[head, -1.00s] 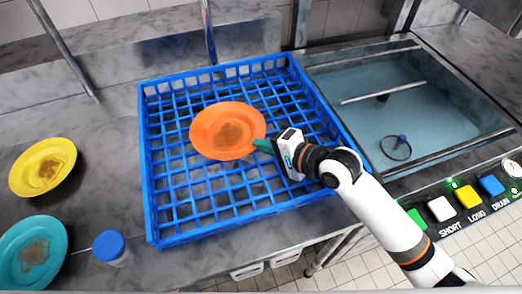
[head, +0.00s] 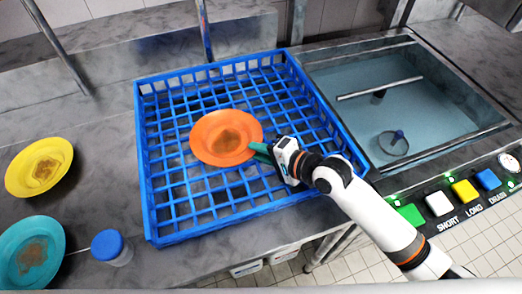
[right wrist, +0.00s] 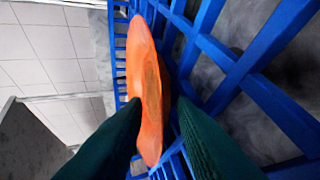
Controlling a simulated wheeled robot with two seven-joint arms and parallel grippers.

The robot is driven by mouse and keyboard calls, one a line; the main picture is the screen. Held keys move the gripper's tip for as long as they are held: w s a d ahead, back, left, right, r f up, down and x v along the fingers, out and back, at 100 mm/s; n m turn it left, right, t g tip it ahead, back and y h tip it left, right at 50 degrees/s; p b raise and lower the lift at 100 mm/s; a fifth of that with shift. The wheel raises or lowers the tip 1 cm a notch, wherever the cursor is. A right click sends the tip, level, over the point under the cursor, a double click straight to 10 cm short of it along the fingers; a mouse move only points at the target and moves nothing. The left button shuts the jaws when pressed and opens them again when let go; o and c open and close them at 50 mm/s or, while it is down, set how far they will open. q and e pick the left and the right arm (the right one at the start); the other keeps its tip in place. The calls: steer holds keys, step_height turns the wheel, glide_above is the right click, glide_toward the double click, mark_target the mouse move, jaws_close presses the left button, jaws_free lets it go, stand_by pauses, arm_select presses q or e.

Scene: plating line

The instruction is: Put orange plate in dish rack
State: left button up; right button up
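The orange plate (head: 208,138) has a brown stain and lies inside the blue dish rack (head: 190,228), face up over the grid near its middle. My right gripper (head: 258,151) is at the plate's right edge, its green fingers slightly apart. In the right wrist view the orange plate (right wrist: 140,75) shows nearly edge-on beyond and between the two fingers of my right gripper (right wrist: 160,110), with a gap beside it. The blue rack bars (right wrist: 240,70) run close on the right there. My left gripper is not in view.
A yellow plate (head: 20,178) and a teal plate (head: 12,250), both stained, lie on the counter at left. A blue-capped container (head: 112,250) stands near the rack's front left. A water-filled sink (head: 440,105) is at right, with coloured buttons (head: 464,192) in front.

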steer(key=shift+r, duration=0.2)
steer(key=b+v, duration=0.1)
steer(key=v, duration=0.9)
steer(key=shift+s+d, duration=0.3)
steer(key=shift+s+d+r, duration=0.3)
steer(key=shift+s+d, duration=0.05)
steer(key=shift+d, duration=0.05)
